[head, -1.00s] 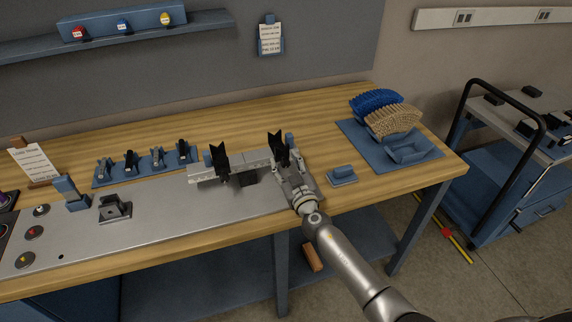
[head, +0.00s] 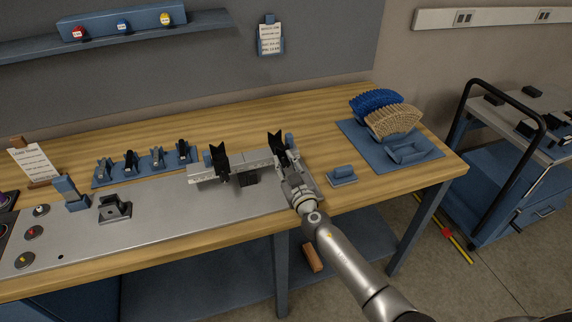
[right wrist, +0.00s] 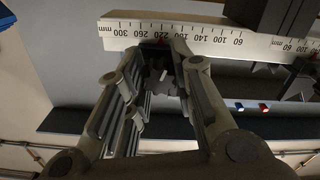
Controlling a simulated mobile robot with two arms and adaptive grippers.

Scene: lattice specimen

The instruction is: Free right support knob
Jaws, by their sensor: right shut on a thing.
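The right support (head: 276,146) is a black V-shaped holder at the right end of a silver ruled beam (head: 257,158) on the bench. A matching left support (head: 219,160) stands to its left. My right gripper (head: 285,168) reaches in from the lower right, at the front of the right support. It is shut on a small dark part there, apparently the right support knob, mostly hidden by the fingers in the head view. In the right wrist view the fingers (right wrist: 160,62) close in just below the millimetre scale (right wrist: 195,35). My left gripper is not in view.
Blue stands with small clamps (head: 145,162) line the back left.

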